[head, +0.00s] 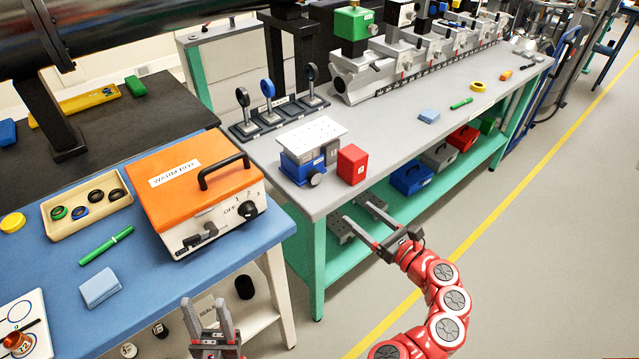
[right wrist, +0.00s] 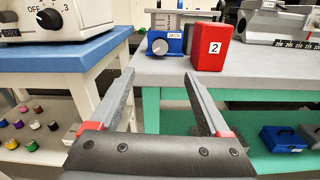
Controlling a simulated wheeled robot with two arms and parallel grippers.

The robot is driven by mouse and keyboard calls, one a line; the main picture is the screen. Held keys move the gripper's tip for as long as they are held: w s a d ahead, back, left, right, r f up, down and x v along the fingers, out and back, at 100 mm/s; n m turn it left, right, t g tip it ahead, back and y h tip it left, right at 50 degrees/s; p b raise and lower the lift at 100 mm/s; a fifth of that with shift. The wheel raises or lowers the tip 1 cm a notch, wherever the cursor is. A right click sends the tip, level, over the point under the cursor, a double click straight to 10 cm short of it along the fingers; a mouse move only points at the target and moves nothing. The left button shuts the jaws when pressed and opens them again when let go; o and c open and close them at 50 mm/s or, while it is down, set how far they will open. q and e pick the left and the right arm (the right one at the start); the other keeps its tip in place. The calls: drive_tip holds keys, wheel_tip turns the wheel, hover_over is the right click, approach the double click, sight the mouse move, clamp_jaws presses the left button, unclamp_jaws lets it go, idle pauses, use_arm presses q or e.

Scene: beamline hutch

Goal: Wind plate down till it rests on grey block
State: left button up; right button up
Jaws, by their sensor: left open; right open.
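The jack (head: 300,168) stands near the left front corner of the grey bench, with a blue body and a white perforated plate (head: 312,134) on top. Its round grey knob (head: 315,179) faces the front edge; it also shows in the right wrist view (right wrist: 159,46). My left gripper (head: 203,301) is open and empty, low in front of the blue table.
A red block marked 2 (head: 352,164) stands right beside the jack. Mounted optics (head: 268,108) stand behind it. The orange-lidded warm box (head: 190,180) is on the blue table (head: 150,280) at left. The bench front to the right is mostly clear.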

sight(317, 179)
drive_tip(key=x, duration=1.6)
drive_tip(key=shift+w+a+f, duration=0.1)
clamp_jaws()
